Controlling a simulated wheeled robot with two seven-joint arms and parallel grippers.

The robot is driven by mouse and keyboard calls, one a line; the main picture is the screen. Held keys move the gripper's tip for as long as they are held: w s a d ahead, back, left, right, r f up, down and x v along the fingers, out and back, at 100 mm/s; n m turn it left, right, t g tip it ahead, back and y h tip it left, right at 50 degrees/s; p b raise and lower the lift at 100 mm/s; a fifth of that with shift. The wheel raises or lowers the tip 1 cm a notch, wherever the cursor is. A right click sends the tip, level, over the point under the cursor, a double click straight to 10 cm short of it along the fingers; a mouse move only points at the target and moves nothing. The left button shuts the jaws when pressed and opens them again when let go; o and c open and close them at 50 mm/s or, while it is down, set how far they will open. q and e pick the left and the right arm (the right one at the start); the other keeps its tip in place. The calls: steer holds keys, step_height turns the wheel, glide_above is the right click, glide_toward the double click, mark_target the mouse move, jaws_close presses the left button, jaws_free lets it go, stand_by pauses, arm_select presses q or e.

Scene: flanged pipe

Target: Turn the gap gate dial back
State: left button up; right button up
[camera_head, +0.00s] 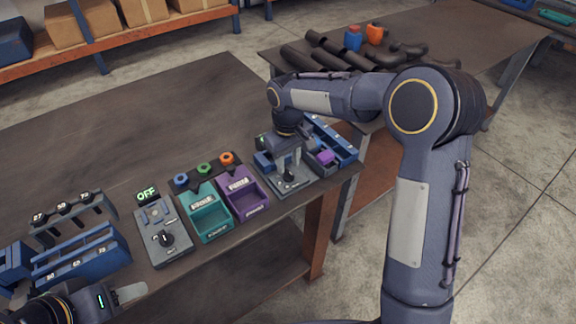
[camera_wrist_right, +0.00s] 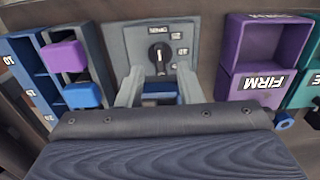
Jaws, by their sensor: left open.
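A grey dial panel (camera_head: 292,187) stands at the right end of the near table, with a black dial (camera_head: 289,175). In the right wrist view the dial (camera_wrist_right: 159,55) has a white pointer mark and small labels around it. My right gripper (camera_head: 286,160) is over this panel, pointing down. Its two fingers (camera_wrist_right: 158,88) are apart, with the dial beyond them and no contact visible. A second grey panel with a black dial (camera_head: 166,239) and a lit OFF sign (camera_head: 146,194) stands further left. My left gripper (camera_head: 122,297) is open at the lower left, partly cut off.
A teal bin (camera_head: 205,212) and a purple bin (camera_head: 243,195) stand between the panels. Dark pipes (camera_head: 340,52) lie on the far table.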

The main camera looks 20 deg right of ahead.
mark_target(288, 170)
step_height(288, 170, up, 5)
steer(key=shift+r, duration=0.25)
stand_by(0.3)
steer(key=s+d+r+m+t+y, duration=0.1)
steer(key=s+d+r, duration=0.2)
steer(key=s, duration=0.4)
steer(key=s+d+r+m+t+y, duration=0.1)
steer(key=s+d+r+m, duration=0.2)
steer(key=s, duration=0.4)
steer(key=s+f+m+t+y, duration=0.1)
steer(key=s+f+m+t, duration=0.1)
steer(key=s, duration=1.2)
step_height(288, 170, down, 2)
steer(key=shift+s+t+y, duration=0.35)
steer(key=shift+t+y, duration=0.05)
steer(key=shift+t, duration=0.4)
